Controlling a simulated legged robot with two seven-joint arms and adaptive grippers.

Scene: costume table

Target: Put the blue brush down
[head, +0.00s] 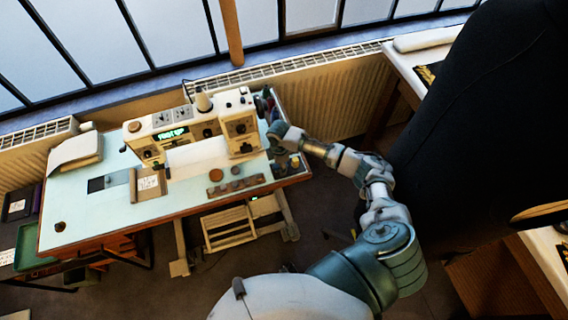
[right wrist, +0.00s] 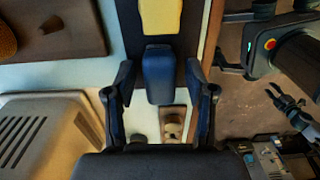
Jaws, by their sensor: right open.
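My right gripper (right wrist: 160,85) is open in the right wrist view, with its two dark fingers apart. A dark blue block-like piece (right wrist: 159,72), likely the blue brush, shows between the fingers with gaps on both sides. I cannot tell if it touches the surface below. In the head view my right gripper (head: 284,160) is at the right end of the pale table (head: 110,212), small and hard to make out there. I cannot pick out the brush in that view. My left gripper is not in view.
A white sewing machine (head: 190,128) stands at the back of the table, close left of my right arm. A wooden holder with round pieces (head: 236,184) lies near the front edge. A beige slotted box (right wrist: 40,135) is left of the fingers. The table's left front is mostly clear.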

